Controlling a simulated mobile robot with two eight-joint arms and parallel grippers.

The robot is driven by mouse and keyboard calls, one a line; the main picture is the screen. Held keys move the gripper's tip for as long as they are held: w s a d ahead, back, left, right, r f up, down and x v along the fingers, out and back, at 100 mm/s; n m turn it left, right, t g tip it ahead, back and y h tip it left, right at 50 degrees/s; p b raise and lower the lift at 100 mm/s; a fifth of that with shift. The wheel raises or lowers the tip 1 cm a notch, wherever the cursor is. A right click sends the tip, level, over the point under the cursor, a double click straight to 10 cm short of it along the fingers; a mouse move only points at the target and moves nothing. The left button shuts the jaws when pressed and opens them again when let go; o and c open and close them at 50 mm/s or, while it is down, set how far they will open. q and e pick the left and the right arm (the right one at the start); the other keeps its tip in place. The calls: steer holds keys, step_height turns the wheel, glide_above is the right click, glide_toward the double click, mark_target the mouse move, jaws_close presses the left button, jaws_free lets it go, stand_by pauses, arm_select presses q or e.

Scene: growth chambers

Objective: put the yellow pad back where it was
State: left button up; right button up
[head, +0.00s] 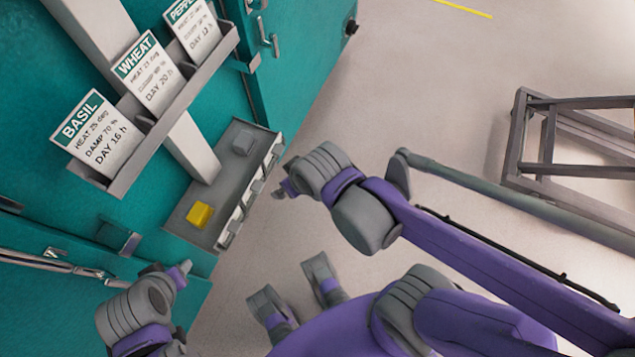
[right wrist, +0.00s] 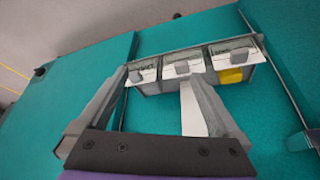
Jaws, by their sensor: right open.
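The yellow pad (head: 199,214) lies on the grey shelf (head: 178,222) at the end nearer the bottom of the head view. It also shows in the right wrist view (right wrist: 231,75), in the rightmost compartment of the shelf. My right gripper (head: 284,188) is beside the shelf's front edge, apart from the pad. In the right wrist view its fingers (right wrist: 158,76) are spread with nothing held between them. My left gripper (head: 182,270) is below the shelf in the head view, away from the pad. Its finger gap is not clear.
A rack holds BASIL (head: 97,135), WHEAT (head: 148,73) and PEPPER (head: 193,30) cards. A metal frame (head: 548,140) stands right; open floor lies between.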

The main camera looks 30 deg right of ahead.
steer(key=s+d+m+h, duration=0.1)
steer(key=s+d, duration=0.3)
steer(key=d, duration=0.1)
steer(key=shift+s+m, duration=0.3)
steer(key=shift+m, duration=0.1)
steer(key=shift+d, duration=0.1)
